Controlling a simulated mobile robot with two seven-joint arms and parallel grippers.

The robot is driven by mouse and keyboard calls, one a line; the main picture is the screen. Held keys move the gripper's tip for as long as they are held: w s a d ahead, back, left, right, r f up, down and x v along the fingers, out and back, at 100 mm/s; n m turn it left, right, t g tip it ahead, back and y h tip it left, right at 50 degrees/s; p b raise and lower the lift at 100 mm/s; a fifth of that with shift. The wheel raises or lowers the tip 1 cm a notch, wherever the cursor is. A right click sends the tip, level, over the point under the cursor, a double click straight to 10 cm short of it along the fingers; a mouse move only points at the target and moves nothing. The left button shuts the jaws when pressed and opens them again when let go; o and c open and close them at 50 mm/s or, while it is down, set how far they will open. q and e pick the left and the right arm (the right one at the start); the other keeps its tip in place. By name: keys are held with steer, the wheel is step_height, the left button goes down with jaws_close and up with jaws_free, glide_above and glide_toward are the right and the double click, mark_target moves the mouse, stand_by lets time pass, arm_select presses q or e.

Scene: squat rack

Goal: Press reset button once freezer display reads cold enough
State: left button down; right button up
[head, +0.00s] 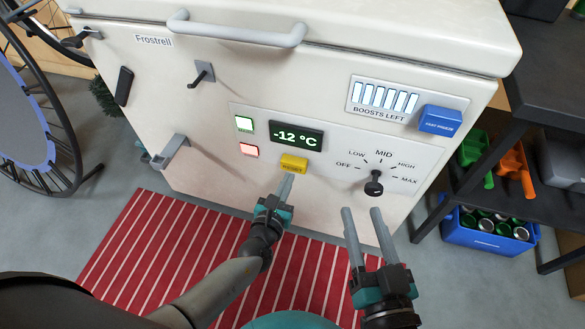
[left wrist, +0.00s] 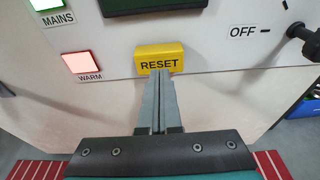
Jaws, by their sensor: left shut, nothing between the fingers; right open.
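The freezer's display (head: 297,136) reads -12 °C in pale digits. The yellow RESET button (head: 293,164) sits just below it and also shows in the left wrist view (left wrist: 160,56). My left gripper (head: 286,179) is shut and empty, its fingertips at the button's lower edge; I cannot tell whether they touch it. In the left wrist view the closed fingers (left wrist: 159,76) point at the button. A red WARM light (head: 249,151) and a green MAINS light (head: 244,125) glow left of the display. My right gripper (head: 363,219) is open and empty, below the dial.
The black dial (head: 374,187) points roughly up, near MID. A blue fast-freeze button (head: 440,120) sits beside the lit BOOSTS LEFT bars (head: 384,97). A dark shelf (head: 550,205) with tools stands right, above a blue crate of cans (head: 490,240). A striped red mat (head: 140,240) lies in front.

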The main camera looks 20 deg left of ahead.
arm_select(q)
steer(key=shift+w, duration=1)
steer(key=shift+s, duration=1.05)
steer(key=s+p, duration=0.1)
steer(key=s, duration=0.4)
stand_by(0.4)
stand_by(0.4)
